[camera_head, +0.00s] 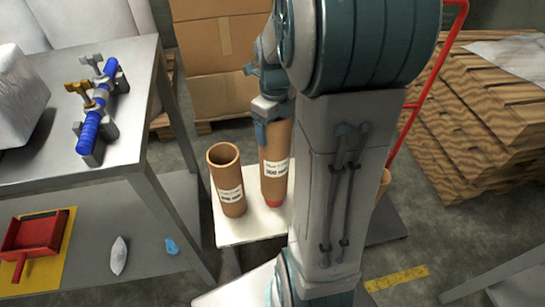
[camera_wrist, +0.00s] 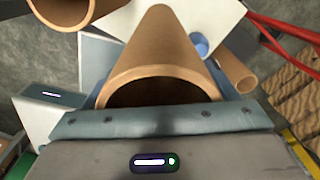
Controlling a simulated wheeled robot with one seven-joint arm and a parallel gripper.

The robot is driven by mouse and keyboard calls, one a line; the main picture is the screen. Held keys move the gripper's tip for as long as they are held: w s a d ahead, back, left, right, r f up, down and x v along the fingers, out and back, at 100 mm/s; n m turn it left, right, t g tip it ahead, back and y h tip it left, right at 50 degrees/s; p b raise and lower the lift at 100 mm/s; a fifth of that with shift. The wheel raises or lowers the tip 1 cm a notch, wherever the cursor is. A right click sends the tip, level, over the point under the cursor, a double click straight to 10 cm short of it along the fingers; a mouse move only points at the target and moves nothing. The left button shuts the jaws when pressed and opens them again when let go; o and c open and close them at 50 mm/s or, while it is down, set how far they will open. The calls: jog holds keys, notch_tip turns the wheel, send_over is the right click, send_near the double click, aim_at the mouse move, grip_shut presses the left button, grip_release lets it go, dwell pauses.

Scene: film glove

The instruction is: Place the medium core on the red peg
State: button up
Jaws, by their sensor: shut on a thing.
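My gripper (camera_head: 266,122) is shut on the upper rim of a tall brown cardboard core (camera_head: 276,155) with a white label. The core stands upright in the head view. A red peg (camera_head: 274,203) shows right at its lower end; I cannot tell whether the core is around it or just above it. In the wrist view the held core (camera_wrist: 155,50) stretches away from my gripper (camera_wrist: 158,108), its open end facing the camera. The red peg is hidden there.
A wider, shorter core (camera_head: 230,190) stands left on the white platform (camera_head: 236,232). A smaller core (camera_head: 384,180) is partly behind my arm. A blue peg (camera_wrist: 202,46) shows beside the held core.

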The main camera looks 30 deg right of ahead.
jog(key=shift+f+b, duration=0.7)
jog(key=shift+f, duration=2.3)
jog(key=shift+f, duration=0.2)
jog(key=o, duration=1.4)
jog(key=shift+c, duration=0.2)
notch_tip(320, 180, up, 12)
jog(key=p, duration=0.3)
jog(key=s+a+n+t, duration=0.1)
jog(key=s+a+n, duration=0.5)
jog(key=n, duration=0.9)
jog(key=s+a+n, duration=0.5)
jog(key=s+n, duration=0.1)
jog(key=n, duration=1)
jog(key=shift+a+f+n+t, duration=0.25)
jog(key=shift+a+n+t, duration=0.05)
jog(key=shift+a+t, duration=0.1)
